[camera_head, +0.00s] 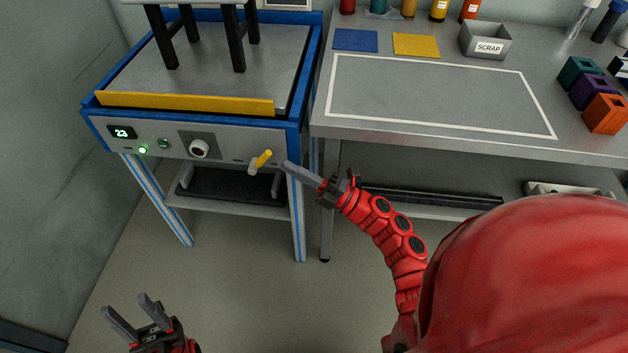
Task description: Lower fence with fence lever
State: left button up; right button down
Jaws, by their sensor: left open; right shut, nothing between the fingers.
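The fence (185,103) is a yellow bar standing along the front edge of the blue-framed test machine, in front of a chair with dark legs (237,45). The fence lever (261,161) has a yellow handle on a pale base at the right of the machine's front panel, and its handle points up to the right. My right gripper (286,167) is shut and empty, with its tip just right of the lever and seemingly apart from it. My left gripper (127,313) is open and empty at the lower left, well below the machine.
A grey workbench (440,100) on the right bears colored mats, a scrap bin (485,41) and colored blocks (605,114). The floor before the machine is clear.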

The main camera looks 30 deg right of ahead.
aim_at(264, 156)
jog(key=shift+x, duration=1.35)
jog(key=p, duration=0.1)
jog(key=r+g+h+p, duration=0.1)
jog(key=p, duration=0.1)
jog(key=a+r+g+p, duration=0.1)
jog(key=shift+w+a+r+n+p, duration=0.1)
jog(key=shift+w+r+n+p, duration=0.15)
jog(key=shift+n+p, duration=0.15)
jog(key=shift+w+a+r+h+p, duration=0.2)
jog(key=shift+w+a+r, duration=0.2)
jog(key=shift+a, duration=0.15)
jog(key=shift+w+a+r+h+p, duration=0.15)
jog(key=shift+w+a+r, duration=0.2)
jog(key=shift+a, duration=0.2)
jog(key=shift+w, duration=0.1)
jog(key=v, duration=1.7)
jog(key=shift+d+p, duration=0.2)
jog(key=shift+p, duration=0.1)
